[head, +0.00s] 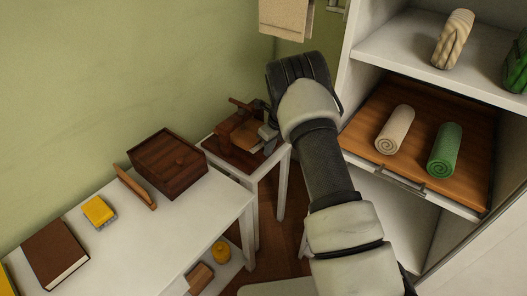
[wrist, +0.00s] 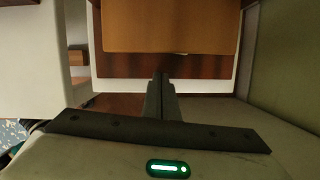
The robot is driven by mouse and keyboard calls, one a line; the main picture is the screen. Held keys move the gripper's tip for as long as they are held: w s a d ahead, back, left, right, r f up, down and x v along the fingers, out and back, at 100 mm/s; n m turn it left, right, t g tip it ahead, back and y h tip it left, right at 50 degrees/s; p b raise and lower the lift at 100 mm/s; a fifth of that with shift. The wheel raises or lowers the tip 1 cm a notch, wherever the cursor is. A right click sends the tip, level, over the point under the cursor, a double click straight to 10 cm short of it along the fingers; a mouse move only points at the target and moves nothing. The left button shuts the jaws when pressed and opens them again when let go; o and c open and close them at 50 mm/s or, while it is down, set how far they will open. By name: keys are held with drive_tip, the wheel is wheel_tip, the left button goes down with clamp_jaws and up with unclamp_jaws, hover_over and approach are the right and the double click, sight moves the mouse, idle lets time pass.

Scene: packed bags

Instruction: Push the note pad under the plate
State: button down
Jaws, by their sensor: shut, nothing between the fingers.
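My gripper (head: 267,133) is at the small white side table, beside a brown wooden object (head: 238,130) on its dark brown top; my arm hides part of this spot. In the wrist view its two fingers (wrist: 161,84) are together with nothing between them, pointing at a dark brown strip below an orange-brown wooden panel (wrist: 170,28). I cannot tell whether the fingers touch it. No plate is clearly recognisable in either view. A small yellow block (head: 98,211), perhaps a note pad, lies on the long white table, well left of my gripper.
The long white table (head: 205,215) also holds a brown book (head: 52,251), an upright wooden board (head: 136,187) and a dark wooden box (head: 168,162). On the right, a white shelf unit (head: 395,35) has a wooden pull-out shelf (head: 370,125) with rolled towels.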

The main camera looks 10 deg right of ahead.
drive_tip(key=shift+r, duration=0.1)
wheel_tip(320, 180, up, 8)
drive_tip(key=p, duration=0.5)
idle(0.4)
